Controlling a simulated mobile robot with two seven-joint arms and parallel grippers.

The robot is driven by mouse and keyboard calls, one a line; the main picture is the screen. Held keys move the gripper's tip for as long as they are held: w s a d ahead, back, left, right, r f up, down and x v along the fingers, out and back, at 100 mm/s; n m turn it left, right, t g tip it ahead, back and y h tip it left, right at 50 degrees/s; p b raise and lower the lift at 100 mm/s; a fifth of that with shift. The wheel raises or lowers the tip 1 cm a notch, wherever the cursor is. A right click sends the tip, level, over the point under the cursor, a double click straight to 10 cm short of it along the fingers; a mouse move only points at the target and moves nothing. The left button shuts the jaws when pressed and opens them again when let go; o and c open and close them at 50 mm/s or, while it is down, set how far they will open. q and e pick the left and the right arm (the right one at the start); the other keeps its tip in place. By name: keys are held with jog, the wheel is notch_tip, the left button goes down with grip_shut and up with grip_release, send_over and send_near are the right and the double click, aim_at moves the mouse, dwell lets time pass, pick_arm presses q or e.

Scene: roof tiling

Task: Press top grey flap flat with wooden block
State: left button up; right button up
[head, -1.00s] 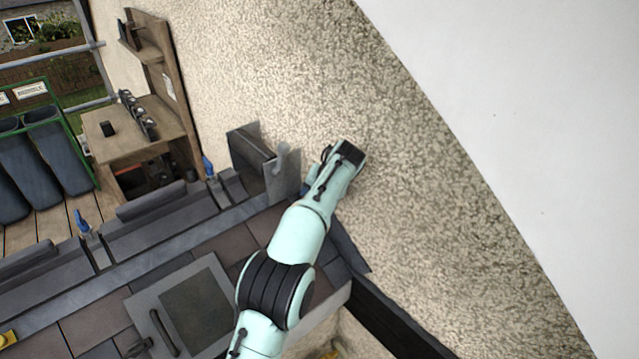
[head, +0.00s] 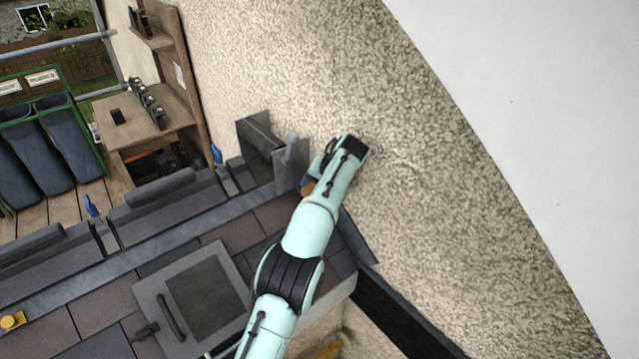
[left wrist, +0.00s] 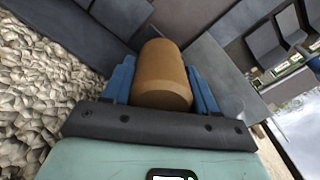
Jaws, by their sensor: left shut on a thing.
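The wooden block (left wrist: 160,75) is brown with a rounded body. In the left wrist view it sits between the blue fingers of my left gripper (left wrist: 163,88), which is shut on it. In the head view a small brown part of the block (head: 307,189) shows beside my left wrist, close to the wall. The top grey flap (head: 291,165) stands up from the end of the ridge, against the rough wall, just left of the gripper. Whether the block touches the flap cannot be told. My right gripper is not in view.
A roof window (head: 200,297) lies in the brown and grey tiles below. A wooden bench (head: 150,130) and a green rack (head: 50,150) are at the left. The rough wall (head: 430,170) closes off the right.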

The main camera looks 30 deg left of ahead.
pick_arm(q)
jog(key=shift+x, duration=2.85)
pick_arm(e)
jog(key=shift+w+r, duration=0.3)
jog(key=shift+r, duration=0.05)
pick_arm(q)
jog(key=shift+r, duration=0.1)
jog(key=shift+p+v, duration=0.3)
jog(key=shift+v, duration=3.7)
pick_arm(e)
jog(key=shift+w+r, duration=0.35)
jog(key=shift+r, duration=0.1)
